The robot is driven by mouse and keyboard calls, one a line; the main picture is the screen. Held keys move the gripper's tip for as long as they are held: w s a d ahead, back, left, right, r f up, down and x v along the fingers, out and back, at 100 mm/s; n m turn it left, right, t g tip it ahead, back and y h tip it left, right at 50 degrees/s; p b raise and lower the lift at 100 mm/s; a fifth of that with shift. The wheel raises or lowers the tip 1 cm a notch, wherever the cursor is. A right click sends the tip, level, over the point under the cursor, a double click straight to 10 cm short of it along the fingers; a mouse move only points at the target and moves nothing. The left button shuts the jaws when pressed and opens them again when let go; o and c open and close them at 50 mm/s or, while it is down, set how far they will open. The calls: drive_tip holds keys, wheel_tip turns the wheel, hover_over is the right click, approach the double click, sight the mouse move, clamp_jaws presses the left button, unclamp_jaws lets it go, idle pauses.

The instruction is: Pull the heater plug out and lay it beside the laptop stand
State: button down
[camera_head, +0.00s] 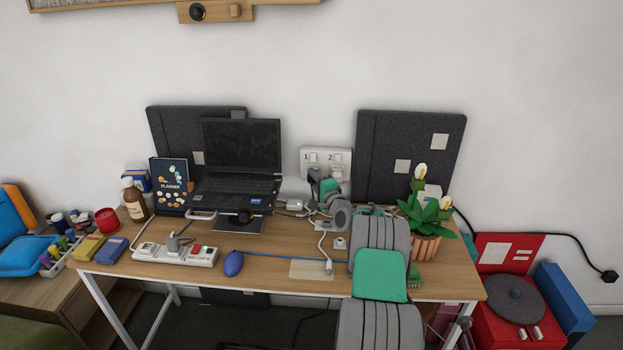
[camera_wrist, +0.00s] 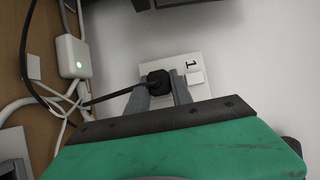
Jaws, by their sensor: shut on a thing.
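My gripper (camera_wrist: 157,90) is shut on a black plug (camera_wrist: 157,78) with a black cord, in front of the white wall socket plate by label 1. I cannot tell whether its pins are in the socket. In the head view, my gripper (camera_head: 322,180) is at the lower part of the socket plate (camera_head: 345,157), marked 1 and 2; the plug is hidden there. The laptop stand (camera_head: 240,219) is on the desk left of my gripper, holding an open black laptop (camera_head: 238,187). Nothing visible marks the held plug as the heater's.
A white power strip (camera_head: 175,254) with a grey plug, a blue mouse (camera_head: 233,263) and a white cable end (camera_head: 328,267) lie on the desk front. White adapters and tangled cables lie below the sockets. A potted plant (camera_head: 427,220) stands right of my arm.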

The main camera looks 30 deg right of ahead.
drive_tip(key=shift+s+a+r+p, duration=0.1)
drive_tip(key=shift+s+a+p, duration=0.5)
drive_tip(key=shift+s, duration=0.4)
drive_tip(key=shift+s+a, duration=0.95)
drive_tip(key=shift+s, duration=0.2)
